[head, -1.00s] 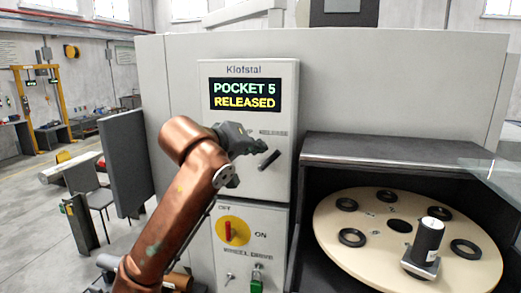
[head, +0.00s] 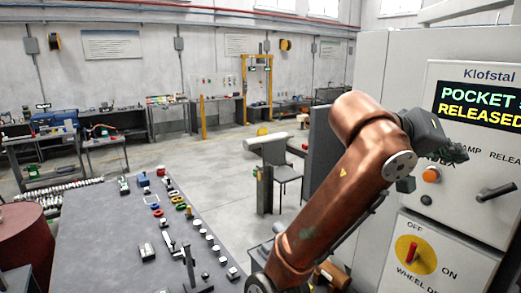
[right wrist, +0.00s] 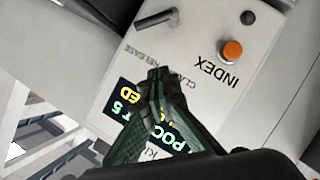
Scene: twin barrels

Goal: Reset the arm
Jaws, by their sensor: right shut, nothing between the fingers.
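My right arm, copper coloured, rises in front of the Klofstal machine panel at the right of the head view. My right gripper (head: 462,152) is dark and stands before the panel, left of the clamp lever (head: 497,191) and apart from it. In the right wrist view the fingers of this gripper (right wrist: 157,73) are together with nothing between them, and they cover part of the display. The display (head: 478,106) shows "POCKET" and "RELEASED"; its right end is cut off in the head view. My left gripper is not in view.
The orange INDEX button (head: 431,175) and the red wheel drive switch (head: 412,252) are on the panel. A grey bench (head: 110,240) with several small parts lies at the left front. The floor beyond the bench is open.

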